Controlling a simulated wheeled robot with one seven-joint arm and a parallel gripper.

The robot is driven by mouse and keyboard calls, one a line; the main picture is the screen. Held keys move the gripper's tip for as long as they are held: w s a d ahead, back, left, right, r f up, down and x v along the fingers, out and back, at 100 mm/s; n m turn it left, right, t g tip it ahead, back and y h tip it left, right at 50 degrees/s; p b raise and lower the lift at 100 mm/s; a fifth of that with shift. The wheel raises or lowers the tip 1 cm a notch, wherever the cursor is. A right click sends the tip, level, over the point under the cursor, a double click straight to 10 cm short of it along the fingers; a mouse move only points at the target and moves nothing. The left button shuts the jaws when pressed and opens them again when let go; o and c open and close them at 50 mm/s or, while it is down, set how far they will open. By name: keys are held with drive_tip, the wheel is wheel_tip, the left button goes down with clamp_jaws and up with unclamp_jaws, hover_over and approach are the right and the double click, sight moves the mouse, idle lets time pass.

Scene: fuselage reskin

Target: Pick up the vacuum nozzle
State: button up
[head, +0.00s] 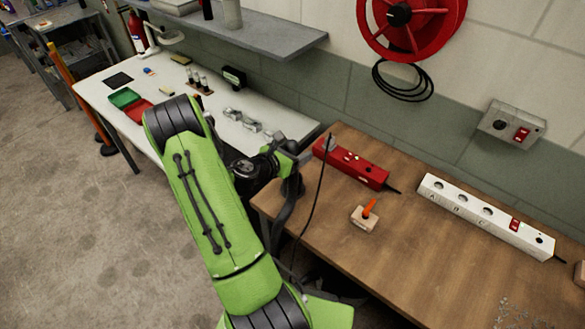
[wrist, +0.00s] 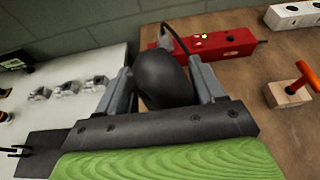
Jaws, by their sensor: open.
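A dark rounded object, which looks like the vacuum nozzle (wrist: 162,82), stands between the two fingers of my gripper (wrist: 164,72) in the wrist view. The fingers are open, one on each side of it; whether either touches it I cannot tell. In the head view my gripper (head: 290,160) is at the left end of the wooden bench, and a dark curved piece of the nozzle or its hose (head: 287,205) hangs below it by the bench edge. My arm and gripper hide much of it there.
A red power strip (head: 350,165) with a plugged-in black cable lies close beyond my gripper. A wooden block with an orange handle (head: 365,217) and a white power strip (head: 485,215) lie on the wooden bench (head: 400,270). A white table (head: 215,125) with small metal parts stands left.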

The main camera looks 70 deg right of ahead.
drive_tip(key=shift+s+d+f, duration=0.15)
drive_tip(key=shift+s+d, duration=0.05)
drive_tip(key=shift+d, duration=0.3)
drive_tip(key=shift+a, duration=0.15)
drive_tip(key=shift+c, duration=0.9)
clamp_jaws()
